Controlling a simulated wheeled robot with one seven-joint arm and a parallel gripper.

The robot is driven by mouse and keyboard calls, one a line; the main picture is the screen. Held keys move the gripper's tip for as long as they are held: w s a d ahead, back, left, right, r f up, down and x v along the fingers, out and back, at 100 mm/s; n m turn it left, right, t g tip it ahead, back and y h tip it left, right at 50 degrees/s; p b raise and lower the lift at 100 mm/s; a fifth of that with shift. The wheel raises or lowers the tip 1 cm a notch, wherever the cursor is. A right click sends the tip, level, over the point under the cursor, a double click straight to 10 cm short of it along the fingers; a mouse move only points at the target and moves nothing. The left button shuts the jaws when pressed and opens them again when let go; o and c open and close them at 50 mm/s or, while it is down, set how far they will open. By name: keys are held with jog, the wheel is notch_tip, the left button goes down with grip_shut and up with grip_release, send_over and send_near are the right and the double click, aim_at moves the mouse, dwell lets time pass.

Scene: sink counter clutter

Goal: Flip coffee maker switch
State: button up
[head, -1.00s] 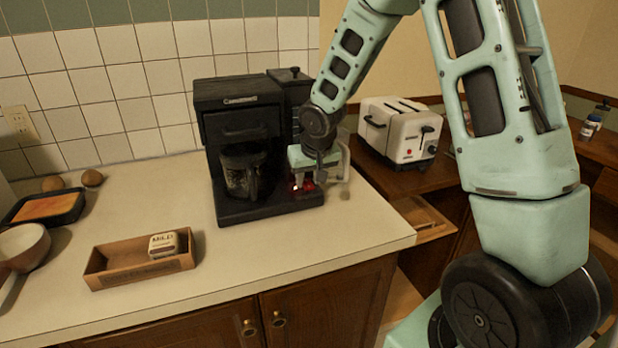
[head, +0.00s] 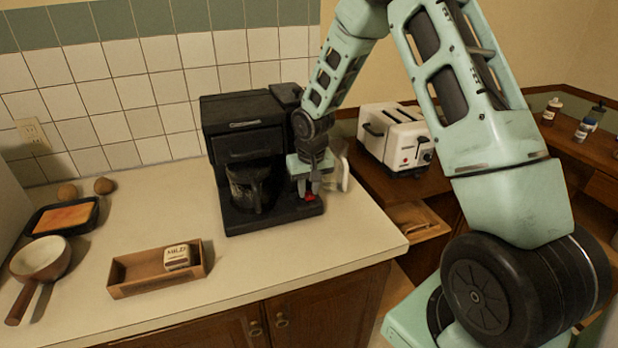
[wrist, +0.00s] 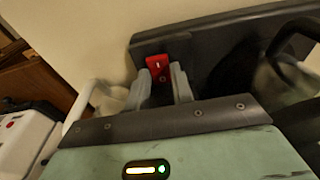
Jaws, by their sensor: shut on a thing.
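The black coffee maker (head: 245,118) stands on the counter against the tiled wall, with a dark carafe (head: 247,187) in its bay. Its red switch (wrist: 157,68) is on the right part of its base and shows a small white mark. The switch also shows as a small red spot in the head view (head: 309,197). My gripper (wrist: 161,79) is at the switch, one finger on each side of it, shut on it. In the head view my gripper (head: 308,192) points down in front of the coffee maker's right side. The finger contact is partly hidden there.
A white toaster (head: 394,140) stands on the wooden surface to the right. A white object (head: 341,168) is close behind my gripper. A wooden tray (head: 125,284) with a small box (head: 177,257), a pan (head: 42,258) and a baking dish (head: 62,217) are left. The front counter is clear.

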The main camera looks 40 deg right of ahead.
dwell(0.3)
jog(key=o, duration=1)
jog(key=r+b, duration=0.1)
jog(key=r, duration=0.4)
jog(key=s+r, duration=0.1)
jog(key=r, duration=0.5)
jog(key=s+r+b, duration=0.1)
jog(key=r, duration=0.5)
jog(key=shift+s+a+r+b, duration=0.1)
jog(key=shift+a+r+b, duration=0.05)
jog(key=shift+a+b, duration=0.2)
